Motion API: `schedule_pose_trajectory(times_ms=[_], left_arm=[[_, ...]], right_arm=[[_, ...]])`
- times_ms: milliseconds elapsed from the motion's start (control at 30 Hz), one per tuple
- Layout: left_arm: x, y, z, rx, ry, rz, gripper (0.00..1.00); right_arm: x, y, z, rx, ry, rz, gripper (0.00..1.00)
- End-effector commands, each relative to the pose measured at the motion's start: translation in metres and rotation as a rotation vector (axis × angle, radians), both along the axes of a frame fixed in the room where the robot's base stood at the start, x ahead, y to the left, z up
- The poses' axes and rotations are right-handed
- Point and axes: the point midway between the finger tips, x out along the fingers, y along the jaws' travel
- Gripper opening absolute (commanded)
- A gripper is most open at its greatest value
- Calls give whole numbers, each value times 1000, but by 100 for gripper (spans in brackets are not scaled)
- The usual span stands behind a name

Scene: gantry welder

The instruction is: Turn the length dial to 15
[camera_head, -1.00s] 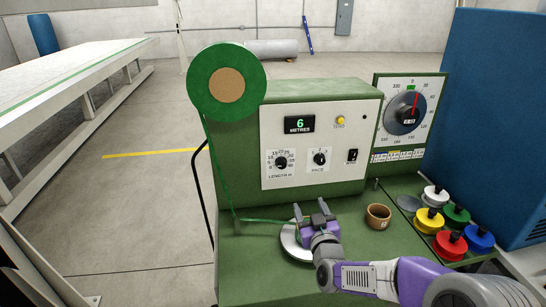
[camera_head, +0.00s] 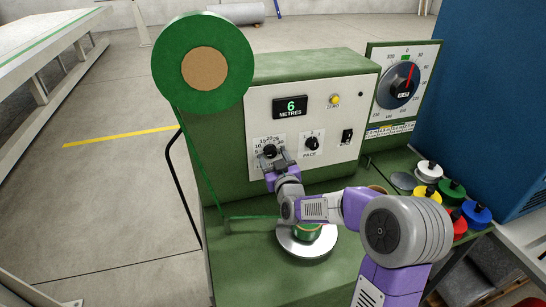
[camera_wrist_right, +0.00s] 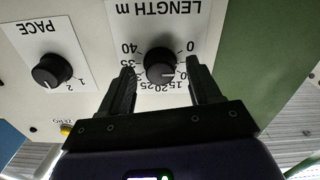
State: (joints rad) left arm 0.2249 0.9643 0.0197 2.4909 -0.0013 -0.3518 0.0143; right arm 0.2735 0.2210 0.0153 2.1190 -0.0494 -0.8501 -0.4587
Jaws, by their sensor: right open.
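The black length dial (camera_head: 270,150) sits low on the left of the pale front panel; it also shows upside down in the right wrist view (camera_wrist_right: 159,62). Its white mark points toward the low numbers, around 5 to 10, but the exact value is partly hidden by a finger. The display (camera_head: 291,107) reads 6 metres. My right gripper (camera_head: 275,161) is open at the dial. In the right wrist view its fingers (camera_wrist_right: 160,72) stand on either side of the dial, with gaps visible. My left gripper is out of view.
The pace knob (camera_head: 311,143) and a black switch (camera_head: 346,136) are right of the dial. A yellow zero button (camera_head: 334,99) is above. The green reel (camera_head: 171,88) is left.

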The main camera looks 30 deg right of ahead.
Motion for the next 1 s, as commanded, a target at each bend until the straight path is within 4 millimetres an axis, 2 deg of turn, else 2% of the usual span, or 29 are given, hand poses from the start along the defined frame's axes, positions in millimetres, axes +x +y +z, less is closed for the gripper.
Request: schedule_pose_trajectory(times_ms=[333,700,1000], left_arm=[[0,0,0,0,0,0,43],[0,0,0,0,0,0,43],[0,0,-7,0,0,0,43]], right_arm=[[5,-1,0,0,1,0,63],[5,-1,0,0,0,0,8],[5,-1,-1,35,-9,0,7]])
